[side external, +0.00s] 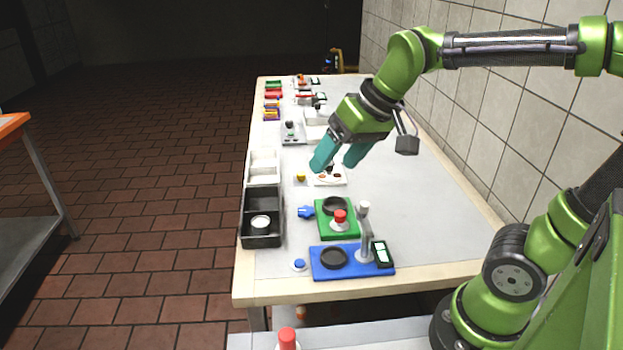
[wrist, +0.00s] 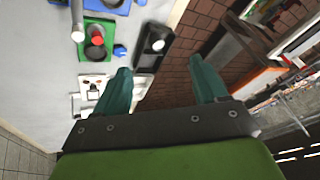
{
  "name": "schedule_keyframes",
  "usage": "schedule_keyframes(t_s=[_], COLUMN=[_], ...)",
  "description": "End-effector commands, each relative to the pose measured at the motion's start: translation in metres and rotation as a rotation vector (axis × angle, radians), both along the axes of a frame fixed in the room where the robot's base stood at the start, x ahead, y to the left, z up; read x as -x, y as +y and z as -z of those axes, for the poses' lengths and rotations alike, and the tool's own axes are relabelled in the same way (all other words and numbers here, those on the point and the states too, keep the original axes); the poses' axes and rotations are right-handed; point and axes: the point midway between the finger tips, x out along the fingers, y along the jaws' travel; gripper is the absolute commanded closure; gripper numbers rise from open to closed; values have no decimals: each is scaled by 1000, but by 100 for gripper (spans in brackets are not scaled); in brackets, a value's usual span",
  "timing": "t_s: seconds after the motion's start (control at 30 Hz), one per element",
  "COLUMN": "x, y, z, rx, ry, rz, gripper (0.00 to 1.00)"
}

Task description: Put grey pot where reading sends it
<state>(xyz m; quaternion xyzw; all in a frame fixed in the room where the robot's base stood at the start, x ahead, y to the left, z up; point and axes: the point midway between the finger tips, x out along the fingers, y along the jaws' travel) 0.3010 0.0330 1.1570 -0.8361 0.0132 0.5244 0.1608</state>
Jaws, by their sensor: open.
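A small round pale-grey pot (side external: 261,222) sits in the near compartment of a black two-compartment tray (side external: 246,204) at the table's left edge. It also shows in the wrist view (wrist: 157,44). A blue station (side external: 344,272) at the near end carries a black ring (side external: 334,258), a grey post and a small display (side external: 381,254); its reading is too small to make out. A green station (side external: 324,223) behind it has a black ring and a red button (side external: 339,215). My gripper (side external: 335,163) is open and empty, above the table beyond the tray, apart from the pot.
A white two-compartment tray (side external: 264,153) stands beyond the black one. A white plate (side external: 342,182) with small round parts is below my gripper. Small blue pieces lie beside the stations. More trays and coloured items stand at the far end. The table's right side is clear.

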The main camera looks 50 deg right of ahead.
Motion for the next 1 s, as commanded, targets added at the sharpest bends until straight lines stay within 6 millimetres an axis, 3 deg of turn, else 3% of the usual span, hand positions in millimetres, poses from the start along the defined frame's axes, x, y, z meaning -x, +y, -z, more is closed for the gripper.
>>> schedule_keyframes(t_s=[0.03, 0.1, 0.3, 1.0], x=[18, 36, 63, 66], y=[0, 0, 0, 0], z=[1, 7, 20, 22], rx=[-15, -37, -72, -77], ry=[-37, -76, -137, -143], rz=[19, 44, 86, 91], gripper=[28, 28, 28, 28])
